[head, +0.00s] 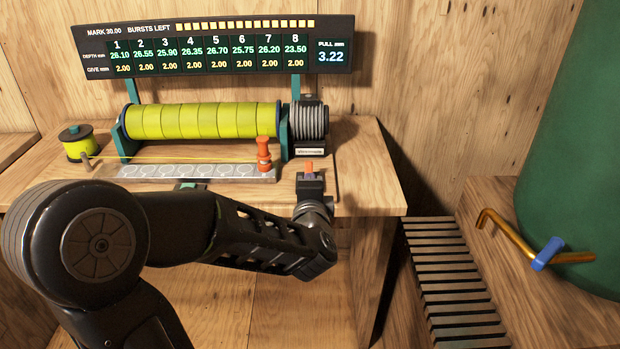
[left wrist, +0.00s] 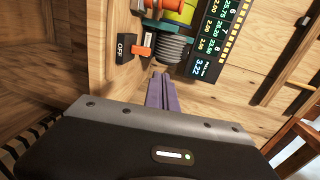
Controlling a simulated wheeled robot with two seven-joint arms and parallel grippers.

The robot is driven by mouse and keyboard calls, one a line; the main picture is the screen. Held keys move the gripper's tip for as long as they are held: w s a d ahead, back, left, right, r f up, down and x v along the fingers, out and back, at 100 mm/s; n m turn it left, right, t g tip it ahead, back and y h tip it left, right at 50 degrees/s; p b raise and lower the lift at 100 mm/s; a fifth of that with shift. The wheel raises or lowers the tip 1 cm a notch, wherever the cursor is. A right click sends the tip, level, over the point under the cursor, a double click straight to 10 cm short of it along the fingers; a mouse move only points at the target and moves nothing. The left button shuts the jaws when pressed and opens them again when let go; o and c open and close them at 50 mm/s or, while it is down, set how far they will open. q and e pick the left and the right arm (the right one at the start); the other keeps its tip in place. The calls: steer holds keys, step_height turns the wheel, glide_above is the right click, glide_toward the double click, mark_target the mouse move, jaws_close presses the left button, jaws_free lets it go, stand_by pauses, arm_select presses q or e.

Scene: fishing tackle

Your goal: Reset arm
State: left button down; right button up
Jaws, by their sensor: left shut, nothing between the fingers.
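My left arm comes in from the left in the head view, and its gripper (head: 311,184) is over the front right of the bench. In the left wrist view the two purple fingers of my left gripper (left wrist: 162,92) are together with nothing between them. They point towards a grey ribbed spool (left wrist: 174,49) and appear apart from it. An orange lever (left wrist: 149,41) and a dark block marked OFF (left wrist: 125,48) are beside the spool. The orange part also shows just beyond the gripper in the head view (head: 309,166). My right gripper is not in view.
The bench holds a yellow-green roller (head: 200,121), a plate with marked circles (head: 195,172), an orange peg (head: 263,153) and a small reel (head: 77,148). A display (head: 210,45) stands behind. Slats (head: 455,285), a green drum (head: 580,150) and a brass crank (head: 510,232) are right.

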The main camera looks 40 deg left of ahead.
arm_select(q)
steer(key=shift+s, duration=0.1)
stand_by(0.6)
steer(key=w+d+f+n+g+h, duration=0.1)
steer(key=d+f+n+g+h, duration=0.2)
steer(key=d+f+n+h, duration=1.15)
steer(key=s+d+f+m+g, duration=0.1)
steer(key=s+d+f+g, duration=0.3)
steer(key=s+d+f, duration=0.5)
steer(key=s+d+f+m+g+p, duration=0.1)
steer(key=s+d+f+g, duration=0.4)
steer(key=s+d+f, duration=0.5)
steer(key=s+f, duration=0.5)
steer(key=f, duration=0.3)
steer(key=shift+s+f+y, duration=0.2)
steer(key=shift+s+y, duration=0.05)
steer(key=shift+y, duration=0.1)
